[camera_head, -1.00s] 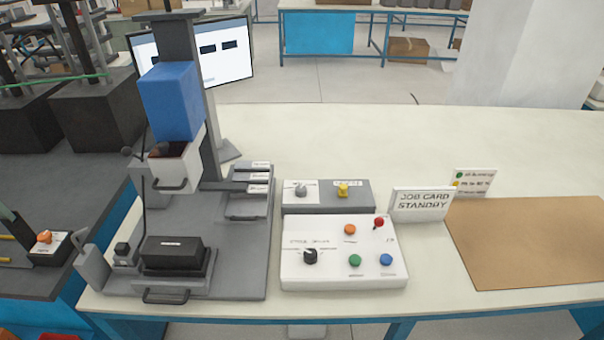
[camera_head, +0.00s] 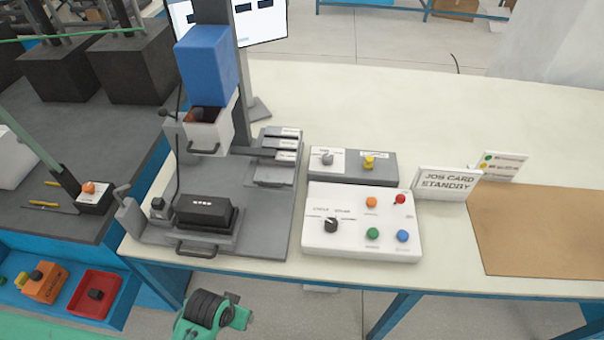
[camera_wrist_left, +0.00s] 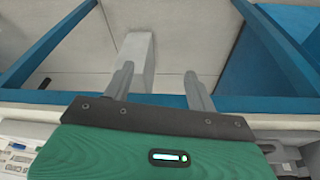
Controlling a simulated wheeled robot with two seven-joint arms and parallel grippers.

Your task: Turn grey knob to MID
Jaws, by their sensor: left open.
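The grey knob (camera_head: 327,158) sits on a white plate at the left of a low grey box (camera_head: 345,178), in the head view. Its plate lettering is too small to read, so I cannot tell its setting. My left gripper (camera_wrist_left: 158,74) shows in the left wrist view, with two grey fingers apart and nothing between them. Below the fingers there are floor and blue table framing. A green and black part of my arm (camera_head: 208,312) shows low in the head view, in front of the table and well away from the knob. My right gripper is not in view.
A yellow knob (camera_head: 368,162) sits right of the grey one. In front, a white panel (camera_head: 315,247) carries a black knob (camera_head: 331,225) and several coloured buttons. A grey press (camera_head: 262,236) stands left.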

